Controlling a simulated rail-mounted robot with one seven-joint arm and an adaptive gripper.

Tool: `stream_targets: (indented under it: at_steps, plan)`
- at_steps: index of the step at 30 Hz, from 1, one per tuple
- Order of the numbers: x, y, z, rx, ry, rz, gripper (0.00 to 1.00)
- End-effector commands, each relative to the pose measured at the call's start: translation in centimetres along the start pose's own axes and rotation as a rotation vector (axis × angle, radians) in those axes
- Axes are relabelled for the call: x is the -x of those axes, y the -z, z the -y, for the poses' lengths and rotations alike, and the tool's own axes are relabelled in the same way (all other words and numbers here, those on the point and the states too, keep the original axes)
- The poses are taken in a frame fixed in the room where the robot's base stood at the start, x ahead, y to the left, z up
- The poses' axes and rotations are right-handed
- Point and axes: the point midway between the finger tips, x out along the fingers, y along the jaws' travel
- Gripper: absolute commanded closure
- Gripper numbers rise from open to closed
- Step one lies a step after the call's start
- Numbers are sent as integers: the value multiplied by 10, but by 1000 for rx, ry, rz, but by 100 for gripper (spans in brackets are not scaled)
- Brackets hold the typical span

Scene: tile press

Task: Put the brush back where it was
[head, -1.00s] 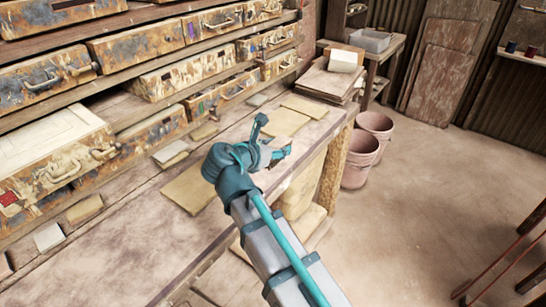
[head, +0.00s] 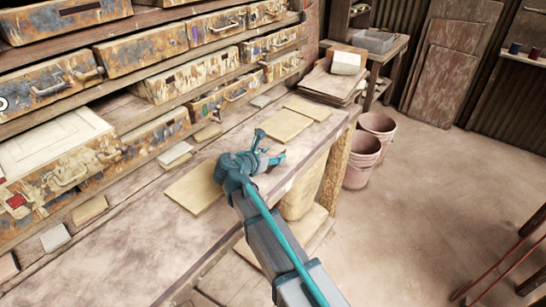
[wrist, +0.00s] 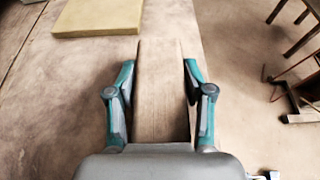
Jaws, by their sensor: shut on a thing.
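The brush (wrist: 160,95) shows in the wrist view as a flat, pale-brown wooden piece between my fingers. It points away from the wrist. Its far end and any bristles cannot be made out. My gripper (wrist: 158,72) is shut on it, with one teal finger at each side. In the head view my gripper (head: 270,147) is over the right part of the workbench (head: 135,252), close to its front edge. The brush cannot be made out clearly there.
A yellowish board (head: 197,188) lies left of my gripper, and another board (head: 284,125) lies behind it. Worn drawers (head: 165,135) line the back of the bench. Pinkish buckets (head: 362,165) stand on the floor to the right. The bench's front left is bare.

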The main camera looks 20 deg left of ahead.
Motion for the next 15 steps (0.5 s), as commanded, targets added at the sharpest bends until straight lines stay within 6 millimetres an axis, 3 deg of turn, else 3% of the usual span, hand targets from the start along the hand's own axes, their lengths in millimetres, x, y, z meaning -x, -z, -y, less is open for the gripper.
stream_targets:
  at_steps: [3,15]
  plan:
    - [-3,9,0,1,0,0,86]
    - [-5,14,0,0,0,0,86]
